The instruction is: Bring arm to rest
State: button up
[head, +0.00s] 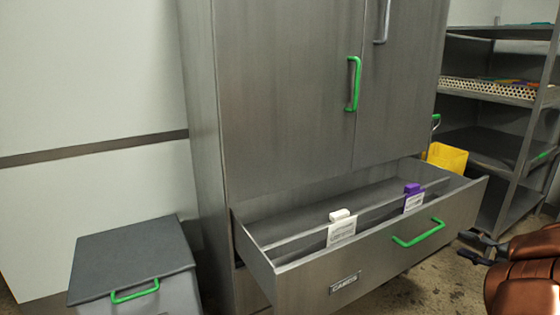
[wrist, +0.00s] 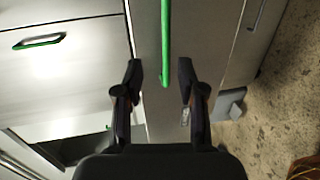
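My gripper (head: 467,246) is at the right of the head view, just right of the open drawer's front, apart from its green handle (head: 418,233). In the wrist view my gripper (wrist: 160,79) has its two dark fingers spread, with nothing clasped. A green bar handle (wrist: 165,40) shows between and beyond the fingertips there; I cannot tell its distance. My brown arm comes in from the right edge of the head view.
The pulled-out drawer (head: 375,260) juts from the steel cabinet (head: 280,90) and holds tagged dividers. A lidded grey bin (head: 135,265) stands left. Steel shelving (head: 490,145) with a perforated tray (head: 487,88) and a yellow box (head: 447,157) are at the right.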

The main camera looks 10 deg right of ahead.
jog(key=w+d+r+m+h+p, duration=0.3)
jog(key=w+r+h+p, duration=0.15)
jog(key=r, duration=0.55)
notch_tip(320, 180, up, 17)
jog(key=s+m+g+h+p, duration=0.2)
jog(key=m+g+h+p, duration=0.1)
jog(key=m+h+p, duration=0.8)
jog(key=s+a+f+m+g+y+p, duration=0.2)
jog(key=s+a+m+g+y+p, duration=0.2)
jog(key=s+a, duration=1.2)
jog(key=s+a+f+m+g+y+p, duration=0.1)
jog(key=s+a+m+g+y+p, duration=0.3)
jog(key=s+a+g+p, duration=0.5)
jog(key=s+a+y, duration=0.1)
jog(key=s+a, duration=0.2)
jog(key=a, duration=0.3)
jog(key=s+a+y, duration=0.1)
jog(key=s+a, duration=0.2)
jog(key=a, duration=0.4)
jog(key=shift+s+a+f+p, duration=0.15)
jog(key=shift+s+f+p, duration=0.2)
jog(key=shift+f, duration=0.05)
